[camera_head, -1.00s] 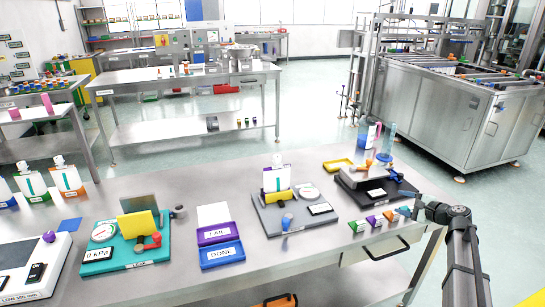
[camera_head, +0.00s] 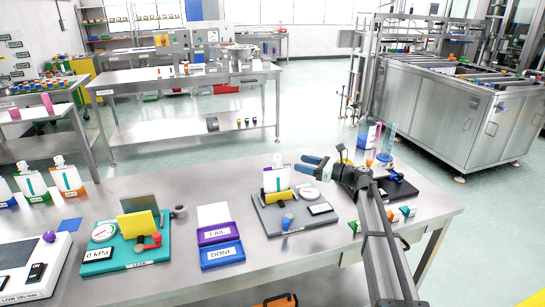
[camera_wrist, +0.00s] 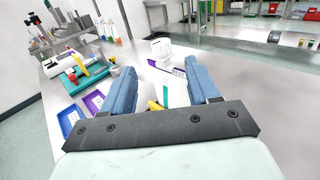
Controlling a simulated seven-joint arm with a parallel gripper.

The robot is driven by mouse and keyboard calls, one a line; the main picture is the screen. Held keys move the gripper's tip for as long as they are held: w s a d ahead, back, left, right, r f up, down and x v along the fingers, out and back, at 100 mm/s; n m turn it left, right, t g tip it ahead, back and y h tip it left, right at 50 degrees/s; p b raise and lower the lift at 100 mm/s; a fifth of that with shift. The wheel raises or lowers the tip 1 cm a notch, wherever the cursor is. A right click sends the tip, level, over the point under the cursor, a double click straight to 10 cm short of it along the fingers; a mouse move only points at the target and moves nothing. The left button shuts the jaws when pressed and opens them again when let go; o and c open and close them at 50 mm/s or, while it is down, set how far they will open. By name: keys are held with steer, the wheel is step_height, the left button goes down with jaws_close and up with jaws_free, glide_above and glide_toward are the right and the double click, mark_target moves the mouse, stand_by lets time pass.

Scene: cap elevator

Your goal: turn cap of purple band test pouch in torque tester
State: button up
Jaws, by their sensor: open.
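The purple band test pouch (camera_head: 276,181) stands upright in the torque tester (camera_head: 268,217), a grey plate with a yellow clamp (camera_head: 280,196) across the pouch's lower part. Its white cap (camera_head: 278,160) is on top; the cap also shows in the wrist view (camera_wrist: 161,48), with the purple band below it. My gripper (camera_head: 308,164) is open, just right of the cap in the head view. In the wrist view my two blue fingers (camera_wrist: 160,66) are spread, with the cap between and beyond their tips. They do not appear to touch it.
A purple FAIL tray (camera_head: 217,233) and blue DONE tray (camera_head: 222,254) lie left of the tester. A teal gauge station (camera_head: 125,254) stands farther left. A dark station (camera_head: 400,190) and small coloured holders (camera_head: 392,214) are at the right, partly behind my arm.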

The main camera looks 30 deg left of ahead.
mark_target(275, 155)
steer(key=a, duration=1.3)
steer(key=shift+a, duration=0.15)
steer(key=c, duration=1)
steer(key=shift+o, duration=0.2)
steer(key=shift+m+t, duration=0.3)
steer(key=shift+t, duration=0.2)
steer(key=shift+m+t, duration=0.8)
steer(key=shift+t, duration=0.4)
steer(key=shift+w+d+m+t+h, duration=0.1)
steer(key=shift+w+m+t+h, duration=0.15)
steer(key=shift+m+t+h, duration=0.6)
steer(key=shift+w+d+m+t+h, duration=0.1)
steer(key=shift+w+m+t+h, duration=0.15)
steer(key=shift+m+t, duration=1.15)
steer(key=shift+n+t, duration=0.25)
steer(key=shift+t, duration=0.4)
